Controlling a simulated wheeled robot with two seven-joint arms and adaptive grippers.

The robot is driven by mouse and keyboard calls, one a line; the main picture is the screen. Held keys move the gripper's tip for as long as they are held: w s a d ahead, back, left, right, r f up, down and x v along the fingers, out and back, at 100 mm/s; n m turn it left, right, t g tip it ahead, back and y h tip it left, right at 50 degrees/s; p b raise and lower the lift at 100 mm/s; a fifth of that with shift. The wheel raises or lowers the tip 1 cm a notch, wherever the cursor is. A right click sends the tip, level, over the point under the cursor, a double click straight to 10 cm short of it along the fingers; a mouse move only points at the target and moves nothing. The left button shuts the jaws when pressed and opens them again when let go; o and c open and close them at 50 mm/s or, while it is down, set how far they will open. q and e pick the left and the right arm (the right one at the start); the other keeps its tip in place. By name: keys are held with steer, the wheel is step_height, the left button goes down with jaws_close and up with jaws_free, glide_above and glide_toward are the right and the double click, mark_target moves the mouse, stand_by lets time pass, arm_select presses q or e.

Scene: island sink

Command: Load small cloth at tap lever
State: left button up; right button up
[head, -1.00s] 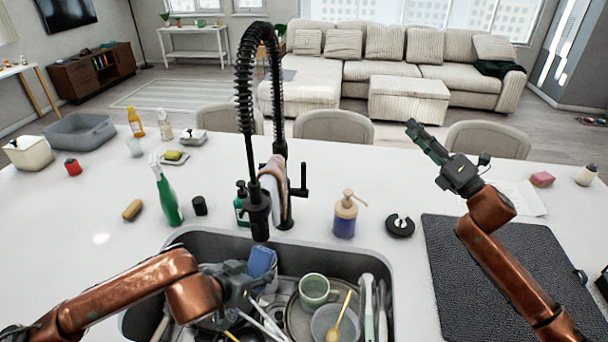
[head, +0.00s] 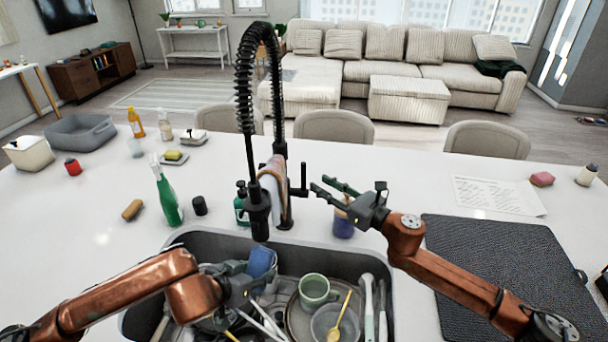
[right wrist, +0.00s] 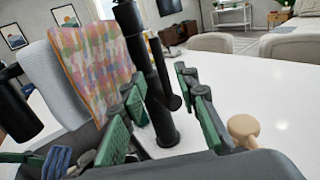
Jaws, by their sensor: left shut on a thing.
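A small pink, checked cloth (head: 272,178) hangs over the black tap beside its spring hose. In the right wrist view the cloth (right wrist: 95,65) shows as a multicoloured plaid sheet. The tap lever (head: 303,180) stands upright on the tap's right side. My right gripper (head: 320,185) is open and empty, its fingers pointing left at the lever, just right of it. In the right wrist view its fingers (right wrist: 158,88) are spread apart with the black tap parts between and beyond them. My left gripper (head: 254,284) is low over the sink, shut on a blue thing (head: 262,261); its fingertips are partly hidden.
The sink (head: 380,268) holds a green mug (head: 315,290), bowls and utensils. A soap dispenser (head: 343,222) stands under my right gripper. A green spray bottle (head: 166,195) and a teal bottle (head: 242,205) are left of the tap. A dark mat (head: 500,270) lies right.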

glide_above(304, 189)
steer(key=shift+w+a, duration=0.1)
steer(key=shift+w, duration=0.3)
steer(key=shift+c, duration=0.6)
jaws_close()
